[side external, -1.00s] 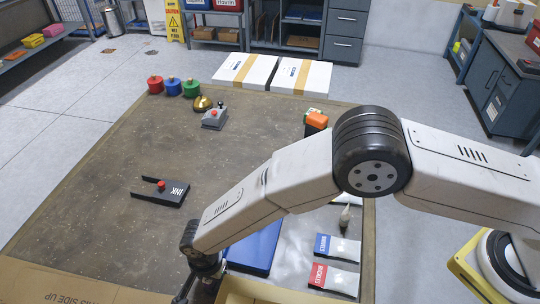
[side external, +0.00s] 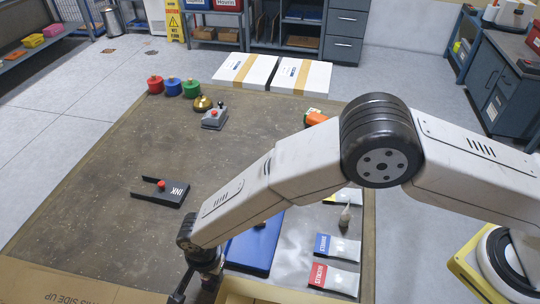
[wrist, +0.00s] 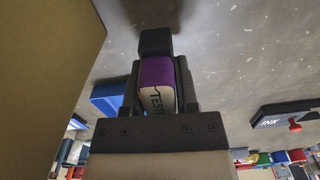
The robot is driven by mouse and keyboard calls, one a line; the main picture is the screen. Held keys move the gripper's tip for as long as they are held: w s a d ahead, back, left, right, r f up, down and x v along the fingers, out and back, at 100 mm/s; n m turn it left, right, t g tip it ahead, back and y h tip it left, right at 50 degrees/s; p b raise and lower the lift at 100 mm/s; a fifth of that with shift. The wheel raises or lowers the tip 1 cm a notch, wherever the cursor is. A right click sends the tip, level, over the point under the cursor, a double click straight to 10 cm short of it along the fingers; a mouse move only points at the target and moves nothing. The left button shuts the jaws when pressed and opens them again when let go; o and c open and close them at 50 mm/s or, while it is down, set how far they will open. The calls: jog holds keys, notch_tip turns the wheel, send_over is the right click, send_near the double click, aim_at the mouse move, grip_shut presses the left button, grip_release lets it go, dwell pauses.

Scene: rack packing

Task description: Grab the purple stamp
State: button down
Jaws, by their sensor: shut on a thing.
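The purple stamp (wrist: 157,72) shows in the wrist view, with a purple body, a pale label whose lettering starts "TEST", and a dark block at its far end. My gripper (side external: 196,288) has its two dark jaws closed on either side of the stamp. In the side external view my gripper is low at the front edge, next to the cardboard box, and partly cut off. The stamp cannot be made out there.
A cardboard box (side external: 70,285) stands along the front edge. A blue flat box (side external: 256,247) lies right of my gripper. A black ink holder (side external: 160,192) lies left of centre. Red, blue and green pots stand at the back. The table's middle is clear.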

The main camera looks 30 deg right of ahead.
jog(key=shift+r, duration=4)
jog(key=shift+d, duration=0.15)
